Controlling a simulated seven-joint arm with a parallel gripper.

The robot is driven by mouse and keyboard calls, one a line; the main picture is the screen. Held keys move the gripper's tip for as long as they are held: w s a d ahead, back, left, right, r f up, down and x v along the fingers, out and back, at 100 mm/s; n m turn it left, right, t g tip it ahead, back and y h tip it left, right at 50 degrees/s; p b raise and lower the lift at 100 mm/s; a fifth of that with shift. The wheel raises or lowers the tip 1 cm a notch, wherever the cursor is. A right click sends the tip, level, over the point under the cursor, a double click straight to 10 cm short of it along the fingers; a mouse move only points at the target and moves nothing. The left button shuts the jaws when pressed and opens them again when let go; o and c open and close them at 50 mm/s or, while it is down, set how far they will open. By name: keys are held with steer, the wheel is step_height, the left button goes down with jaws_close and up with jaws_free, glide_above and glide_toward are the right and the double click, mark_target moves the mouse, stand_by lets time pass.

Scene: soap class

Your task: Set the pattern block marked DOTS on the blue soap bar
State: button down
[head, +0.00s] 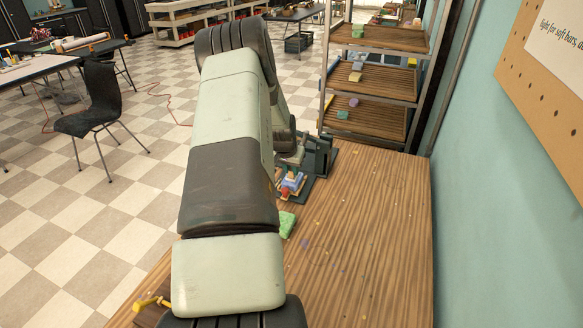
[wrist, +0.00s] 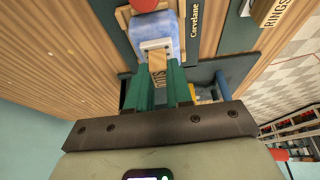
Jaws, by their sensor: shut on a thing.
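In the wrist view, my gripper (wrist: 160,74), with dark green fingers, is shut on a small wooden pattern block (wrist: 157,60). The block's lettering faces the camera but is partly hidden between the fingers; it looks like DOTS. A white piece (wrist: 152,44) shows at the block's far end, over the near part of the blue soap bar (wrist: 164,27). Whether it touches the soap I cannot tell. The blue soap lies in a wooden frame on a dark base. In the head view, the blue soap (head: 292,182) shows just right of my arm, which hides much of the gripper.
A block marked RINGS (wrist: 275,10) is at the wrist view's upper right. A red knob (wrist: 143,4) shows beyond the soap, near a Corvelane label. A green bar (head: 287,223) lies on the wooden bench (head: 370,235), whose right part is clear. A shelf rack (head: 375,75) stands behind.

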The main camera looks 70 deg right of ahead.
steer(key=c, duration=0.5)
jaws_free()
steer(key=shift+c, duration=0.2)
steer(key=shift+r, duration=3)
steer(key=shift+f, duration=0.1)
steer(key=shift+f, duration=2.95)
